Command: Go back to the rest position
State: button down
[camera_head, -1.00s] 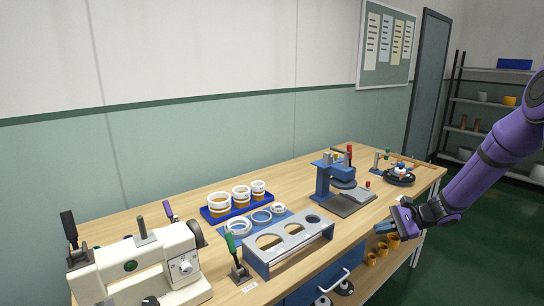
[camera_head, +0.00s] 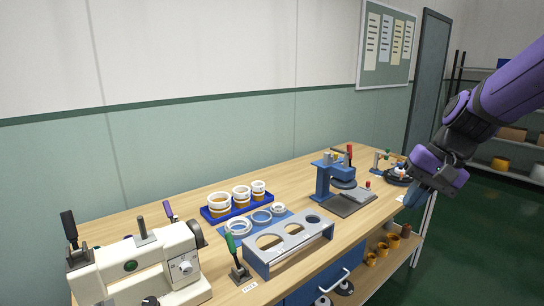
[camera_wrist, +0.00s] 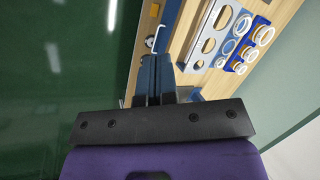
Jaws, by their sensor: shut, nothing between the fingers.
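My gripper (camera_head: 416,193) is at the right in the head view, at the end of my purple arm. It hangs in the air near the right end of the wooden workbench (camera_head: 291,179). In the wrist view its blue fingers (camera_wrist: 155,80) are together with nothing between them, pointing toward the bench's front side. Part of the black dish (camera_head: 394,177) on the bench is hidden behind my gripper in the head view.
Shelves (camera_head: 515,130) stand behind my arm. Green floor (camera_head: 480,240) is open at the right.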

jog(key=s+d+r+n+t+h, duration=0.1)
jog(key=s+r+n+t+h, duration=0.1)
jog(key=s, duration=0.6)
jog(key=s+d+r+n+t+h, duration=0.2)
jog(key=s+r, duration=0.2)
jog(key=s, duration=0.5)
jog(key=shift+r+h, duration=0.2)
jog(key=shift+h, duration=0.1)
